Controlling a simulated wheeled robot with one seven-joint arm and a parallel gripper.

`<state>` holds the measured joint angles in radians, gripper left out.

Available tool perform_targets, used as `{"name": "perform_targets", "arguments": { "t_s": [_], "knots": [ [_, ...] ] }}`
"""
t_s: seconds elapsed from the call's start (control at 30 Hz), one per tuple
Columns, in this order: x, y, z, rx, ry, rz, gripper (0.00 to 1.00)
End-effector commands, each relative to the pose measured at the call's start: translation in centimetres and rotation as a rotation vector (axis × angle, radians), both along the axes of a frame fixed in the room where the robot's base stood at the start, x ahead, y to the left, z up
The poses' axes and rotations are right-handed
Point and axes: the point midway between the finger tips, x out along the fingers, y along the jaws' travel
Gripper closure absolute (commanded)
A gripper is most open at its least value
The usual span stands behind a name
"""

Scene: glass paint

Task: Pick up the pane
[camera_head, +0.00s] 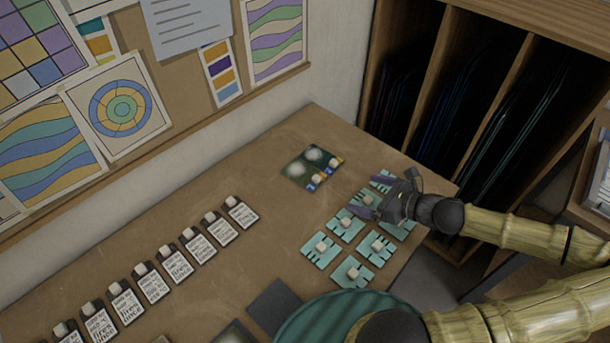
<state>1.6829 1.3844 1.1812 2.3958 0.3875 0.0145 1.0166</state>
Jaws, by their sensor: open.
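Several small teal panes, each with a pale knob on top, lie flat on the brown table (190,213) toward its right end. One teal pane (320,252) lies at the front left of the group, and another teal pane (352,274) lies at the front. A pane (376,248) to the right and a pane (345,225) nearer the middle also show clearly. My gripper (371,195) is open over the back of the group, its fingers pointing left. It partly hides the panes there. I cannot tell whether it touches any, and I see nothing held.
A dark green plate (297,172) with whitish blobs lies left of my gripper. A row of labelled dark cards (180,264) with pale knobs runs along the left. A dark square (274,306) and a round teal thing (335,312) are in front. A wooden rack (433,80) stands behind.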

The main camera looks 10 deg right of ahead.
Motion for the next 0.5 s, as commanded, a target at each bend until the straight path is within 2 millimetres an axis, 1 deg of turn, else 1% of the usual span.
{"name": "perform_targets", "arguments": {
  "t_s": [0.27, 0.37, 0.5],
  "knots": [
    [0.2, 0.3, 0.0, 0.001, -0.001, 0.003, 0.02],
    [1.0, 1.0, -0.3, 0.002, -0.001, 0.006, 0.02],
    [2.6, 2.7, -1.2, 0.004, 0.0, 0.01, 0.02]
  ]
}}
